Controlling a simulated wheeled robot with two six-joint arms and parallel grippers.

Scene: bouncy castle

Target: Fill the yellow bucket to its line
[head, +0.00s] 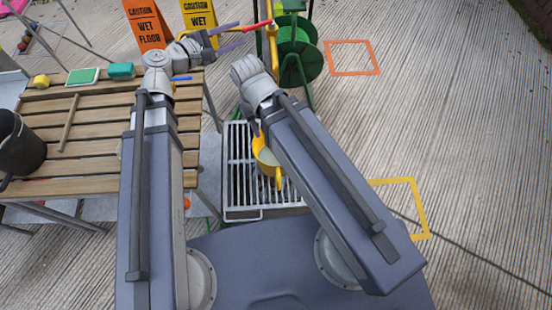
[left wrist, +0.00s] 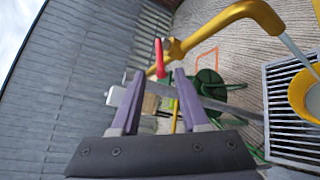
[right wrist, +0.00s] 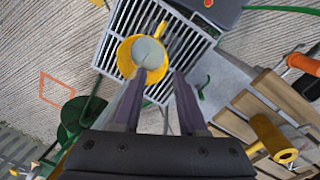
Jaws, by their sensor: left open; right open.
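The yellow bucket (head: 279,182) stands on a metal drain grate (head: 233,197), partly hidden by my right arm. The right wrist view shows pale water inside the bucket (right wrist: 125,58); I cannot make out its line. The yellow tap (left wrist: 240,14) has a red lever (head: 256,25). In the left wrist view a pale water stream (left wrist: 294,47) falls from its spout into the bucket. My left gripper (head: 233,38) is open, its purple fingertips close to the red lever. My right gripper (right wrist: 160,74) is open and empty, above and beside the bucket.
A slatted bench (head: 95,130) on the left holds a dark bucket (head: 18,148), a sponge and other small items. A green hose reel (head: 298,50) stands behind the tap. Two wet-floor signs (head: 148,24) stand at the back. The paved floor at right is open.

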